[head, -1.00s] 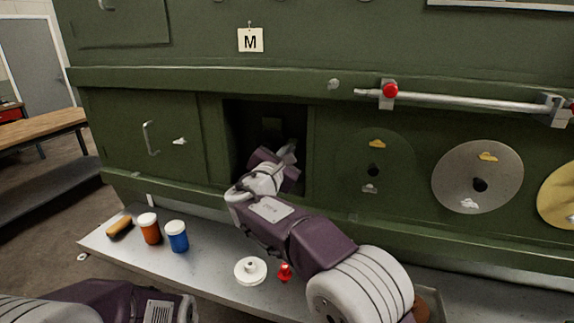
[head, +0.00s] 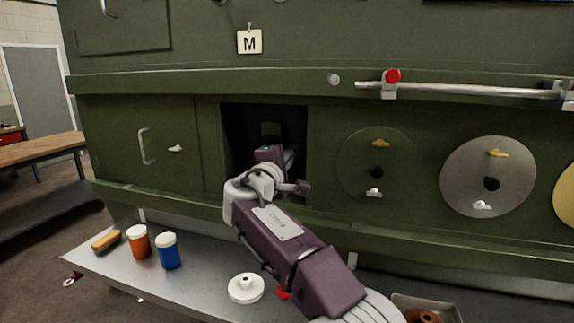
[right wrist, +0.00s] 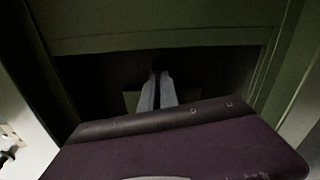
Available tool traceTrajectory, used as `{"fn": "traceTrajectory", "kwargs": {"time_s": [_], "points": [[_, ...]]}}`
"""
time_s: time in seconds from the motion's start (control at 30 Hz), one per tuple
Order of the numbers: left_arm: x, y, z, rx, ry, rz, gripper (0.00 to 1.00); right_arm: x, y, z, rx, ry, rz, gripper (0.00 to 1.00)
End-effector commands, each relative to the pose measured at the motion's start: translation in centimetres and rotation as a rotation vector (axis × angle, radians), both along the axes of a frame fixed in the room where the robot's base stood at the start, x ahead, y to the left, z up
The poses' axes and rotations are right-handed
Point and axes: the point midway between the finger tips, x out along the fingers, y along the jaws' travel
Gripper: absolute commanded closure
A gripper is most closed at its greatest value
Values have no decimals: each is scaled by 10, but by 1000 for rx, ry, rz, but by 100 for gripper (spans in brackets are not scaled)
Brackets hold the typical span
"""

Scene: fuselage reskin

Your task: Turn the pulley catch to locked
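My right arm reaches into a dark square opening (head: 238,125) in the green fuselage side in the head view. The right gripper's body is at the mouth of the opening and hides its own fingertips there. In the right wrist view, the two pale fingers of my right gripper (right wrist: 157,82) point into the dark recess, close together with a thin dark gap. Whether something is between them cannot be seen. A dim greenish plate (head: 270,129) shows at the back of the recess. I cannot make out the pulley catch. My left gripper is not in view.
A shelf below holds a white hubbed disc (head: 246,288), a blue jar (head: 167,251), an orange jar (head: 139,242) and a brush-like block (head: 107,242). A metal rod (head: 460,89) runs along the ledge. Round plates with wing latches lie right of the opening.

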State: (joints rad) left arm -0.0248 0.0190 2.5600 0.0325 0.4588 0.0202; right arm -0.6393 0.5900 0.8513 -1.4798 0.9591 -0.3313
Motion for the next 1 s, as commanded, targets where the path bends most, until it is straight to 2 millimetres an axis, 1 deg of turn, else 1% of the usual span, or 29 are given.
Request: {"fn": "traceTrajectory", "kwargs": {"time_s": [0.1, 0.4, 0.97, 1.0], "points": [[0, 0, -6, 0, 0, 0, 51, 0, 0, -3, 62, -19, 0, 100], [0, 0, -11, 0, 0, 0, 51, 0, 0, -2, 159, -51, 0, 100], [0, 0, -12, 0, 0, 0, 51, 0, 0, -1, 182, -57, 0, 100], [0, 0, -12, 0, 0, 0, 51, 0, 0, -1, 182, -57, 0, 84]]}}
